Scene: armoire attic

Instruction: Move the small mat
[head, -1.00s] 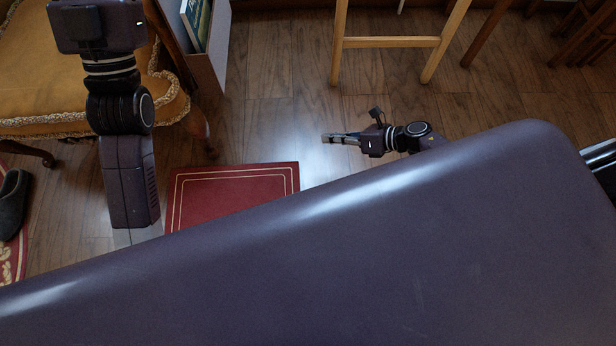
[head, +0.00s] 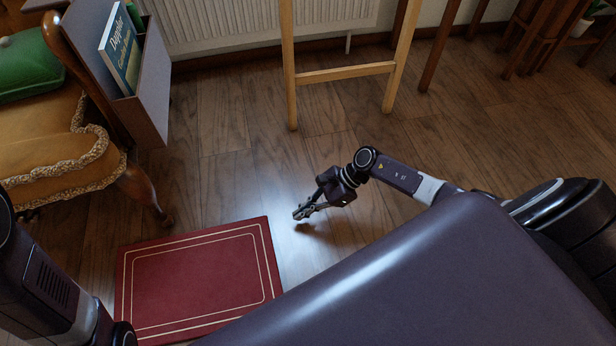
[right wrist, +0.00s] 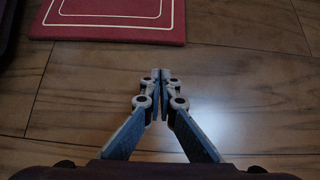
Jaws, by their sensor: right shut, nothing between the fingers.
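The small mat (head: 195,283) is a red rectangle with pale double border lines, lying flat on the wooden floor. My own body hides its near right corner in the head view. In the right wrist view the mat (right wrist: 110,22) shows at the top left, ahead of the fingers. My right gripper (head: 297,214) is shut and empty, low over the floor, to the right of the mat and apart from it. Its closed fingertips (right wrist: 161,73) show in the right wrist view. Part of my left arm shows at the lower left of the head view, but its gripper is out of view.
A yellow upholstered chair (head: 45,140) with a green cushion (head: 25,65) stands at the left. A holder (head: 150,90) with a book (head: 119,50) is beside it. Pale wooden legs (head: 288,70) stand at the back by a radiator (head: 225,22). Floor (head: 240,170) behind the mat is clear.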

